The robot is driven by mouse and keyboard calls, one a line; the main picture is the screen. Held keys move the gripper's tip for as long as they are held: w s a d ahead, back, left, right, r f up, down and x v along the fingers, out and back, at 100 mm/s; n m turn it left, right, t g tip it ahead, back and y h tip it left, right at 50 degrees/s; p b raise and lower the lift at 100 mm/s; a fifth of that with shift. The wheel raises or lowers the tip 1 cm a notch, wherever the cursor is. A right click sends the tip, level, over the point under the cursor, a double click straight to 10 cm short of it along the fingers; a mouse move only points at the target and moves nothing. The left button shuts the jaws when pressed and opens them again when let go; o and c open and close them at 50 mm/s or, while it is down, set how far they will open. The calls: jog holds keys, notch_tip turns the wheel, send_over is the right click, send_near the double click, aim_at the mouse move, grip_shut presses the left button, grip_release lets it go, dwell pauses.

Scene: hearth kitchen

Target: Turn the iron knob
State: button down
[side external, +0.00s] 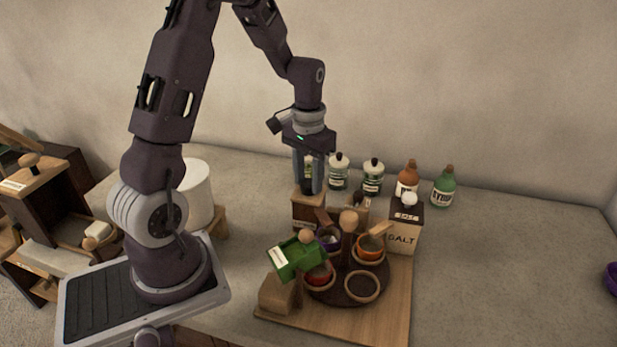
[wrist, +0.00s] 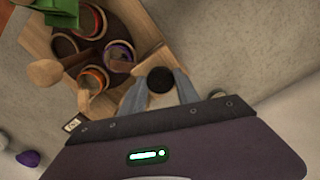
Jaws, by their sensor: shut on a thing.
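The iron knob (wrist: 160,80) is a dark round cap between my two fingertips in the wrist view. In the side view its dark body (side external: 308,186) shows between the fingers, on top of a small wooden box (side external: 308,212). My gripper (side external: 309,189) points straight down over the box, with a grey finger on each side of the knob. It is shut on the knob; the fingers also show in the wrist view (wrist: 157,88). The fingers partly hide the knob in the side view, so its turned angle cannot be told.
Several jars and bottles (side external: 373,176) stand behind, near the wall.

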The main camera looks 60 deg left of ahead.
aim_at(308, 183)
jog(key=shift+m, duration=0.3)
dwell(0.4)
jog(key=c, duration=0.9)
grip_release()
notch_tip(308, 183, up, 7)
jog(key=shift+f, duration=0.1)
jog(key=shift+d+r, duration=0.15)
jog(key=shift+r, duration=0.15)
jog(key=s+d+r+m+t, duration=0.1)
jog(key=s+d+r+t, duration=0.1)
jog(key=s+d+r, duration=0.3)
jog(key=s+d+r+m+t, duration=0.2)
jog(key=s+d+r, duration=0.3)
jog(key=s+d, duration=0.6)
jog(key=shift+s+d+m+t, duration=0.3)
jog(key=shift+s+t, duration=0.35)
jog(key=shift+t, duration=0.15)
